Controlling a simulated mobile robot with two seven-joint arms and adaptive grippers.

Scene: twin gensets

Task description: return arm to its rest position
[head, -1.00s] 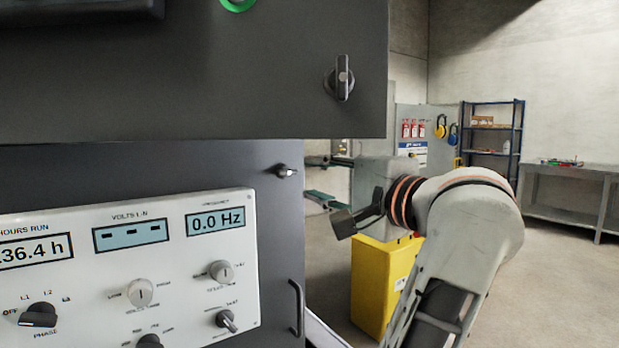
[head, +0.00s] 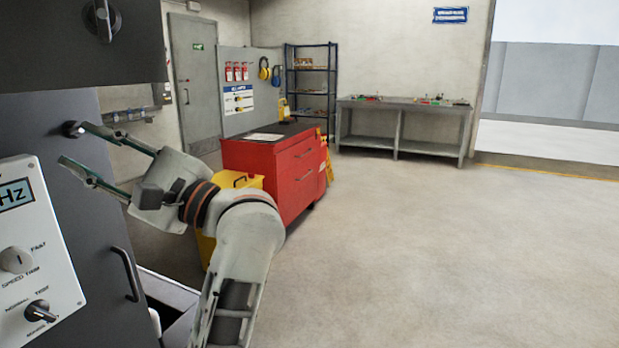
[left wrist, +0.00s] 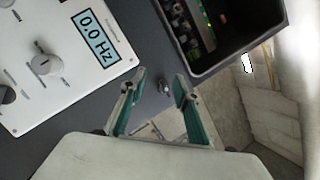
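My left gripper (head: 73,143) is at the left of the head view, beside the dark genset panel cabinet (head: 75,220). Its two green-lined fingers are spread apart with nothing held between them. In the left wrist view the same open fingers (left wrist: 158,76) point toward the cabinet front. A small metal key lock (left wrist: 165,88) shows in the gap between them; I cannot tell how far off it is. My left arm rises from the bottom of the head view. My right gripper is in neither view.
A white control panel (head: 30,250) and a door handle (head: 127,274) are close on the left. A yellow bin (head: 206,247) and a red tool cabinet (head: 272,180) stand beyond my arm. A grey workbench (head: 400,125) is at the back. The floor (head: 430,260) to the right is clear.

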